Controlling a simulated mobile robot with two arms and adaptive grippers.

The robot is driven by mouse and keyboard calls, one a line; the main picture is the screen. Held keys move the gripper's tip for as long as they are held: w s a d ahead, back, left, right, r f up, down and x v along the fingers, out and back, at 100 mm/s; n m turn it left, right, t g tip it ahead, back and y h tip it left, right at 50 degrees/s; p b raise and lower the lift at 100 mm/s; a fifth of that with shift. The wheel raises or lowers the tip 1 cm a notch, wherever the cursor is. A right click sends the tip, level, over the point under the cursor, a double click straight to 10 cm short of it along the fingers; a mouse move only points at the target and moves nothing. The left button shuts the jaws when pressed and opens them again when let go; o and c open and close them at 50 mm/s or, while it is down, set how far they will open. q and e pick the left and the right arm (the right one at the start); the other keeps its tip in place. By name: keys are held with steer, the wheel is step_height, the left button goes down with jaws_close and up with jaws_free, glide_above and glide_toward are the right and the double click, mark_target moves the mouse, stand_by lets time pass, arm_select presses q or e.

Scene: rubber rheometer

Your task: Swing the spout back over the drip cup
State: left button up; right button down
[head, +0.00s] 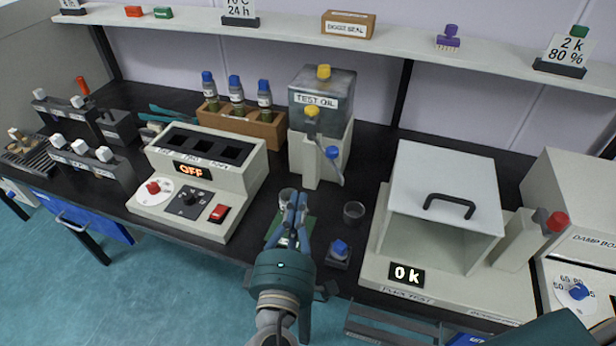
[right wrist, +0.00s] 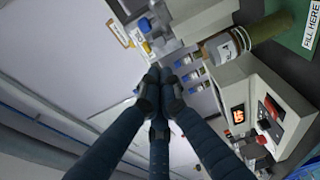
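The test oil dispenser (head: 321,102) stands behind the middle of the bench, with a yellow knob on its front. Its spout (head: 335,172) has a blue knob (head: 332,152) and comes down at the dispenser's front right. A small dark cup (head: 353,212) stands below and slightly right of the spout tip; I cannot tell whether it is directly under it. A glass jar (head: 287,197) stands by the green mat, partly hidden by my right gripper (head: 297,198). That gripper's fingers are together with nothing seen between them, in front of the dispenser.
A small blue-topped item (head: 340,249) sits near the front edge. A control box reading OFF (head: 203,180) stands left, a lidded tester reading 0 k (head: 440,205) right. The wrist view shows the jar (right wrist: 222,46) and FILL HERE mat (right wrist: 302,28).

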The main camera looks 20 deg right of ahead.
mark_target(333, 159)
steer(key=w+d+p, duration=0.1)
steer(key=w+d, duration=0.2)
steer(key=w+d+n+y+p, duration=0.1)
steer(key=w+d, duration=0.2)
steer(key=d, duration=0.1)
steer(key=w+d+y+p, duration=0.1)
steer(key=w+d+p, duration=0.1)
steer(key=w+d, duration=0.1)
steer(key=shift+w+d+t, duration=0.1)
steer(key=shift+d+t, duration=0.3)
arm_select(q)
steer(key=shift+g, duration=0.3)
steer(key=s+r, duration=0.2)
steer(key=r, duration=0.1)
steer(key=s+r, duration=0.1)
steer(key=shift+s+a+r, duration=0.15)
steer(key=shift+a+r, duration=0.05)
steer(key=shift+a, duration=0.2)
arm_select(e)
steer(key=shift+a, duration=0.15)
arm_select(q)
steer(key=shift+a, duration=0.1)
arm_select(e)
steer(key=shift+w, duration=0.1)
